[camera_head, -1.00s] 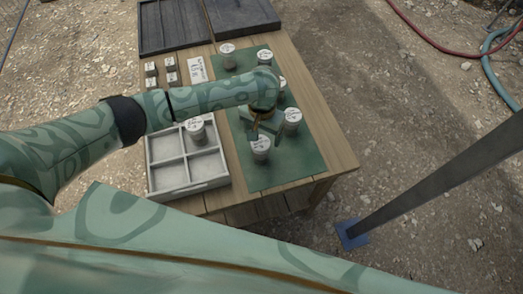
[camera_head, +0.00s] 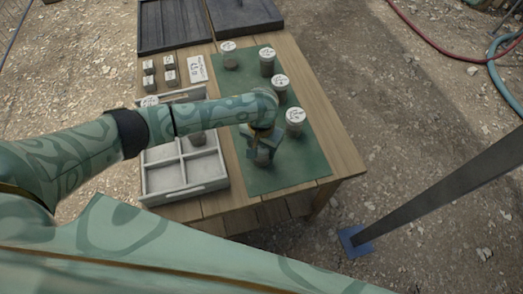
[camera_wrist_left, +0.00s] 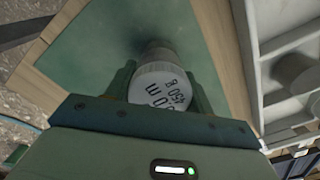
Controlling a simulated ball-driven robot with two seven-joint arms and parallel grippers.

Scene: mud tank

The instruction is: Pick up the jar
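A jar (camera_head: 263,160) with a dark body stands on the green mat (camera_head: 285,178), near its front edge. My left gripper (camera_head: 262,143) is down over it from above and hides most of its lid in the head view. In the left wrist view, the jar's white lid (camera_wrist_left: 160,84), with dark lettering, lies between the two fingers of the left gripper (camera_wrist_left: 162,92). The fingers stand open on either side with little room; I cannot tell if either touches. My right gripper is not in view.
More white-lidded jars stand on the mat, the nearest (camera_head: 295,120) right of my gripper. The grey divided tray (camera_head: 185,190) is to the left and holds jars, partly hidden by my arm. Small blocks and a label card (camera_head: 197,69) lie behind it.

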